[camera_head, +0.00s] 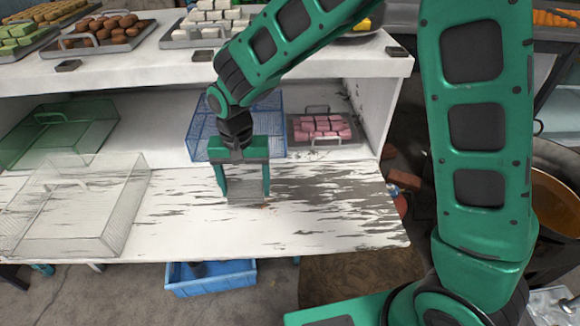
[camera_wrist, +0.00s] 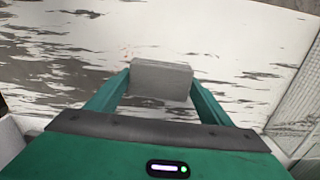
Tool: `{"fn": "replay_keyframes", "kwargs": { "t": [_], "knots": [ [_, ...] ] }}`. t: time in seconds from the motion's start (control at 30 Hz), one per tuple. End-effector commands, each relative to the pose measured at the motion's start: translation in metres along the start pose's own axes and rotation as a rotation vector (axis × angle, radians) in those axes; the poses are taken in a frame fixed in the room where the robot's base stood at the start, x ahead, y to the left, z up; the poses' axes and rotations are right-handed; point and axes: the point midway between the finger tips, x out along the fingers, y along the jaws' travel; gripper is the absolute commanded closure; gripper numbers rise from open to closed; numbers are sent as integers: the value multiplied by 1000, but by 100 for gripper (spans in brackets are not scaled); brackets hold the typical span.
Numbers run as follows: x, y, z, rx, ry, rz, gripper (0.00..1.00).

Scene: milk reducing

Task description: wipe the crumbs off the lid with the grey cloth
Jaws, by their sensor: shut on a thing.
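The grey cloth (camera_head: 247,191) looks like a small flat grey block. My gripper (camera_head: 244,183) is shut on it, one green finger on each side. In the wrist view the cloth (camera_wrist: 161,80) sits squarely between the fingertips. The cloth is low over the lid (camera_head: 330,215), a white board with peeling paint and dark worn patches; I cannot tell whether it touches. A few tiny orange-brown crumbs (camera_wrist: 125,54) lie on the lid just beyond the cloth's left end in the wrist view. Any crumbs under the cloth are hidden.
A clear mesh basket (camera_head: 75,205) lies on the board's left. Behind stand a green basket (camera_head: 62,133), a blue basket (camera_head: 205,128) and a tray of pink blocks (camera_head: 322,131). A shelf (camera_head: 210,70) overhangs the back. A blue crate (camera_head: 210,281) is below. The board's right side is free.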

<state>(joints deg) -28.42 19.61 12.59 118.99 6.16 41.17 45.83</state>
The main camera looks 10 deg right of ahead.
Motion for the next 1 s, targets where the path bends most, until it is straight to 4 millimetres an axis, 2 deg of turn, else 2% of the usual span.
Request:
{"fn": "replay_keyframes", "kwargs": {
  "t": [0.1, 0.33, 0.9, 1.0],
  "knots": [
    [-11, 1, -1, 2, 1, -1, 44],
    [-24, 2, -1, 3, 0, 0, 44],
    [-25, 2, -1, 4, 0, 0, 44],
    [-25, 8, -3, 7, 0, 1, 44]
  ]
}}
